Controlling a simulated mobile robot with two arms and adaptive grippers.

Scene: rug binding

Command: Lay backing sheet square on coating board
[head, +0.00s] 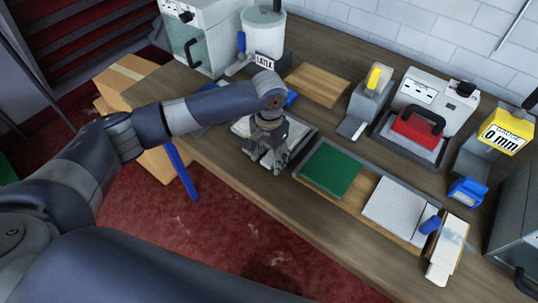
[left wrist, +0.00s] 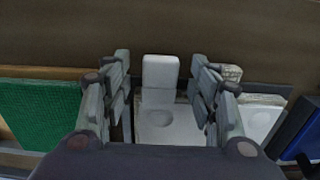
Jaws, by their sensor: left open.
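My left gripper (head: 268,158) points down over a shallow grey tray (head: 308,134) at the table's front edge. Its fingers are open. In the left wrist view a pale sheet-like piece (left wrist: 168,128) with a raised white tab (left wrist: 160,72) shows between the open fingers (left wrist: 160,100); I cannot tell whether they touch it. The gripper hides part of it in the head view. To the right, a long board (head: 367,187) bears a green sheet (head: 331,168) at its left and a pale grey sheet (head: 396,207) at its right. I cannot tell which pale sheet is the backing sheet. My right gripper is out of view.
A blue roller (head: 430,225) and a white block (head: 452,242) lie at the board's right end. Behind stand a red-handled press (head: 417,129), a yellow-topped device (head: 375,80) and a yellow gauge (head: 505,132). A wooden plate (head: 318,84) lies behind the gripper.

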